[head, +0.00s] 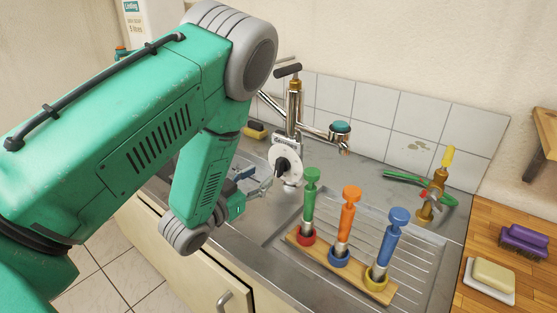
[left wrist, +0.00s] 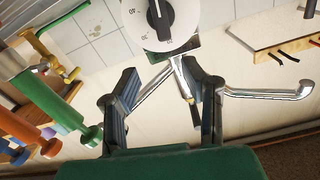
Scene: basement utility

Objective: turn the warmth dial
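The warmth dial (head: 294,169) is a white round face with a black knob, mounted on the tap at the sink. In the left wrist view the dial (left wrist: 161,17) is at the top, cut off by the edge. My left gripper (head: 258,186) is just left of the dial in the head view and apart from it. In the left wrist view my left gripper (left wrist: 160,88) has its two fingers spread, with nothing held between them. My right gripper is in neither view.
The chrome tap (head: 310,127) rises behind the dial. A wooden rack (head: 325,268) with green, orange and blue tools stands on the drainer to the right. A soap dish (head: 489,295) and purple brush (head: 523,242) sit on the wooden counter.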

